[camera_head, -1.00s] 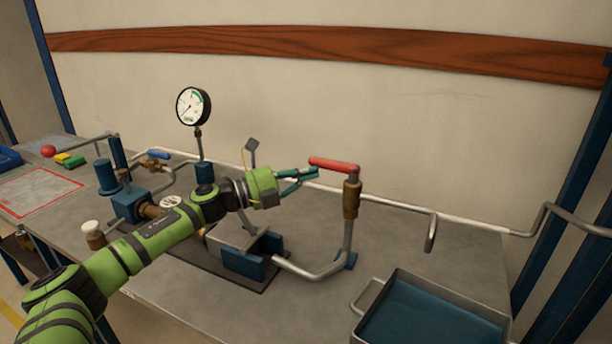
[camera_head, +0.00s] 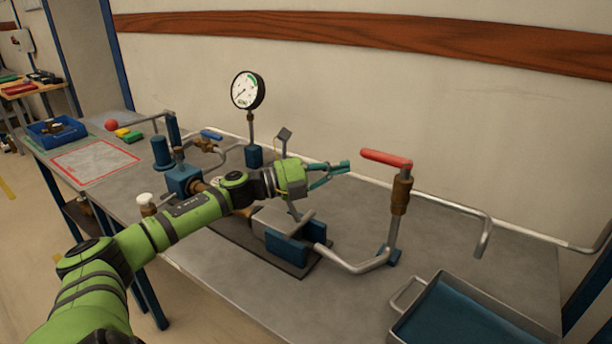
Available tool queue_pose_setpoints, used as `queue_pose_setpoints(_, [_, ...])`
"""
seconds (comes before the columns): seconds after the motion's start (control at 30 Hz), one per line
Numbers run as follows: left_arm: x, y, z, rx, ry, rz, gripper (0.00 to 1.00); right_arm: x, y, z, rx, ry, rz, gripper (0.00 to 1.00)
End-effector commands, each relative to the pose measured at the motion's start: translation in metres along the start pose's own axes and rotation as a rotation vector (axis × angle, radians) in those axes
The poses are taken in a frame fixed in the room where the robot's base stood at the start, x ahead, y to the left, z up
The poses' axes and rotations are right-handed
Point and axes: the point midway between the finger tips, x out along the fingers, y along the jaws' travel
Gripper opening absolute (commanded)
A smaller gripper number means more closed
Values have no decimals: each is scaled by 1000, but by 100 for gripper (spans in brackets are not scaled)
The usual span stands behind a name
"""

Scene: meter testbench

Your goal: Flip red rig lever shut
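The red rig lever (camera_head: 387,158) is a red-sleeved handle on top of an upright pipe with a brass valve body (camera_head: 401,194). It lies roughly level and points left from the valve. My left gripper (camera_head: 347,167) has teal fingers and is to the left of the lever's free end, slightly lower in the picture. Its fingertips come together with nothing visible between them. A gap shows between the fingertips and the lever; the depth between them is hard to judge. My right gripper is not in view.
A pressure gauge (camera_head: 247,90) stands behind my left arm. A blue-handled valve (camera_head: 207,143) is to its left. A bent pipe (camera_head: 484,236) sticks out right of the lever. A metal tray (camera_head: 440,318) sits at front right. A blue bin (camera_head: 56,133) is far left.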

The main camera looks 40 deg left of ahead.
Motion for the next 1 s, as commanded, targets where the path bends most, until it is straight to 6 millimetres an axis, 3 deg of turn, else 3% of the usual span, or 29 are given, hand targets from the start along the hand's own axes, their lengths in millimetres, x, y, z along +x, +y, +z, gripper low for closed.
queue_pose_setpoints(0.6, [-65,-1,-4,-2,9,-2,0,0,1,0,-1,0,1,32])
queue_pose_setpoints(1.0, [-79,-2,-4,1,10,-4,0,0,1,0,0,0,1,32])
